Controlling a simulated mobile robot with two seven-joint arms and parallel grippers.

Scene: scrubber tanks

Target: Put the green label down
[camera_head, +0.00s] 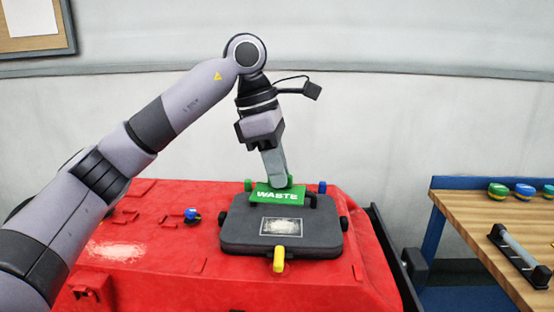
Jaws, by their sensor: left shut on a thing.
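The green label (277,194) bears the word WASTE in white. It is tilted and sits at the back part of the dark grey lid (238,237) on the red scrubber tank (185,275). My left gripper (277,182) comes down from above and is shut on the label's upper edge. The label looks very close to the lid; I cannot tell whether it touches. The lid has a pale worn patch with a frame in its middle and a yellow latch (279,259) at its front. My right gripper is not in view.
A blue knob (192,215) stands on the tank left of the lid. At the right, a wooden workbench (483,222) carries several coloured caps, such as a green and yellow one (497,191), and a dark holder with a grey bar (517,249). A dark rail edges the tank's right side.

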